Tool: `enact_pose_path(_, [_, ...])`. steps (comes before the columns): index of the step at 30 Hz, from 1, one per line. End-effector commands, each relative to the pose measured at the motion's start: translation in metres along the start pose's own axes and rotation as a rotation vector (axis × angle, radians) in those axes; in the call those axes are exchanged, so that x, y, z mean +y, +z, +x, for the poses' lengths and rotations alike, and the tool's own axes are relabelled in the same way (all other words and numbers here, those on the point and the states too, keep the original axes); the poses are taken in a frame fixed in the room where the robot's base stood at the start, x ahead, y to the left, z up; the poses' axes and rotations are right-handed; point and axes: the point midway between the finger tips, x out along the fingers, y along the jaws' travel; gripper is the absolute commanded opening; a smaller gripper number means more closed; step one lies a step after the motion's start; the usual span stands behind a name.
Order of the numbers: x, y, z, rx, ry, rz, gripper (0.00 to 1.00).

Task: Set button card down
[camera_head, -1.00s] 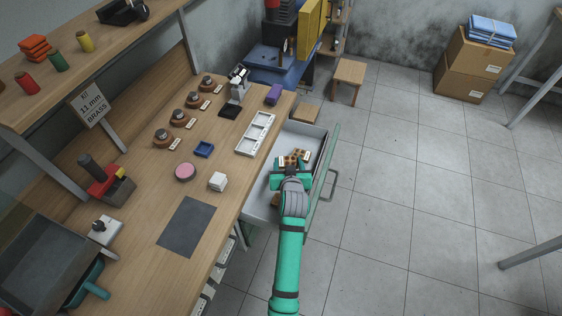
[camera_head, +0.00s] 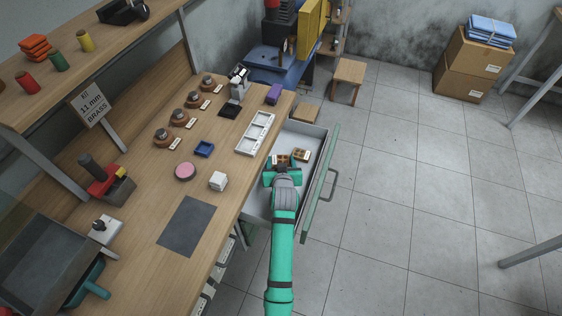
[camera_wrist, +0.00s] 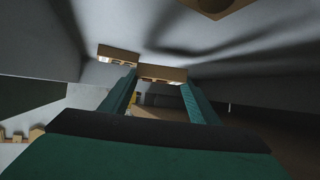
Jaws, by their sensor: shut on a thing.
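My gripper (camera_head: 281,168) is inside the open drawer (camera_head: 316,205), by its left side next to the bench. It is shut on a small brown button card (camera_head: 280,159), which shows just beyond the fingers. In the wrist view, the card's brown edge (camera_wrist: 162,73) shows between the fingertips (camera_wrist: 160,88). A second brown card (camera_head: 301,155) with a pale label lies in the drawer, just right of the held one. I cannot tell whether the held card touches the drawer floor.
The drawer's green front (camera_head: 321,185) stands to the right.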

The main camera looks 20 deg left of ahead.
Motion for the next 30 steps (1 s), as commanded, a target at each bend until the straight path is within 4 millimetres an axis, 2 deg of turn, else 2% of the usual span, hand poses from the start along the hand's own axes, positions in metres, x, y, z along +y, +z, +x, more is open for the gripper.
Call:
enact_pose_path(14, [0.0004, 0.0095, 0.0050, 0.000, 0.000, 0.000, 0.30])
enact_pose_path(15, [0.0005, 0.0096, 0.0050, 0.000, 0.000, 0.000, 0.58])
enact_pose_path(17, [0.0004, 0.0096, 0.0050, 0.000, 0.000, 0.000, 0.72])
enact_pose_path(26, [0.0007, 0.0091, 0.0048, 0.000, 0.001, 0.000, 0.74])
enact_pose_path(30, [0.0008, 0.0018, 0.0012, 0.002, 0.001, 0.000, 0.74])
